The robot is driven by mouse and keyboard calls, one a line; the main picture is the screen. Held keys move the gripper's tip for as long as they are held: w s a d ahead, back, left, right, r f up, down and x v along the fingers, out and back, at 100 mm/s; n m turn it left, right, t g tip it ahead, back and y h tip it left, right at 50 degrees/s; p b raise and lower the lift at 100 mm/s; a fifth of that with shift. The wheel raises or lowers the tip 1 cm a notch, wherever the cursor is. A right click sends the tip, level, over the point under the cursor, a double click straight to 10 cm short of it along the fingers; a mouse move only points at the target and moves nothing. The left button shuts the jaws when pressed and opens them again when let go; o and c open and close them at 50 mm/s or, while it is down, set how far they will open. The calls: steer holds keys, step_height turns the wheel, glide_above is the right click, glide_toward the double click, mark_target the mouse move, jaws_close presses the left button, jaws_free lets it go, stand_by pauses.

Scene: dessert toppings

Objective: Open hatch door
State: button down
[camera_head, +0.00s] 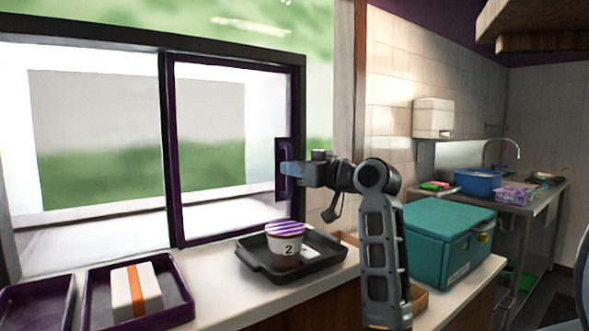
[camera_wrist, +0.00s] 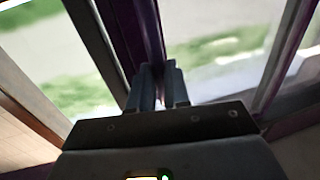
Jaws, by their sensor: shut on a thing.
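The hatch door (camera_head: 173,150) is a sliding glass pane in a dark purple frame. It stands on the right side of the window opening, with its right edge at the right jamb. A purple handle (camera_head: 280,170) is on its right edge. My gripper (camera_head: 287,172) is at the handle, level with its middle. In the wrist view my gripper (camera_wrist: 158,85) has its two fingers closed on the dark purple handle bar (camera_wrist: 146,35). The fingers hide part of the handle.
Below the hatch, the counter holds a black tray (camera_head: 325,256) with a striped-lid cup (camera_head: 286,246), and a purple tray (camera_head: 180,308) with a white box (camera_head: 137,292). A teal cooler box (camera_head: 448,240) stands right of my arm. A sink counter is at the back right.

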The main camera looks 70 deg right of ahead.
mark_target(262, 167)
steer(key=w+a, duration=0.1)
steer(key=a, duration=0.1)
steer(key=w+a, duration=0.1)
steer(key=shift+w+a+p, duration=0.15)
steer(key=shift+a+p, duration=0.2)
steer(key=shift+p, duration=0.05)
steer(key=c, duration=1.1)
jaws_free()
steer(key=v, duration=0.8)
steer(key=shift+b, duration=0.45)
steer(key=shift+r, duration=0.1)
